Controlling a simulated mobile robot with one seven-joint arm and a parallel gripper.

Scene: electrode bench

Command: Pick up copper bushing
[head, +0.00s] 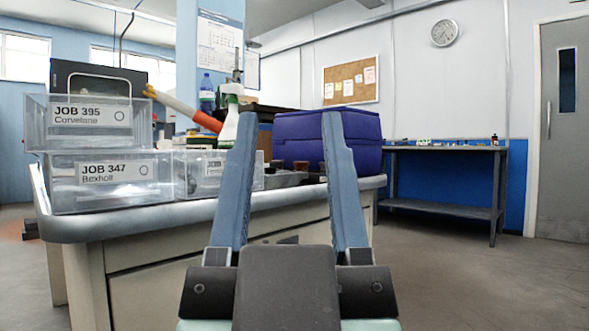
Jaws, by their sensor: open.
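My gripper (289,116) is in the middle of the head view, its two grey-blue fingers spread apart with nothing between them. It points toward the bench (190,218). A few small brownish cylindrical pieces, one of them (301,166) between the fingers in the picture, stand on the bench beyond the gripper. They are too small to tell whether any is the copper bushing. The fingers cover part of this area.
Clear bins labelled JOB 395 (90,138) and JOB 347 (110,190) are stacked at the bench's left. A white spray bottle (229,122) and a dark blue box (290,128) stand farther back. A grey tray (285,180) lies near the pieces. Open floor lies right, before another table (440,150).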

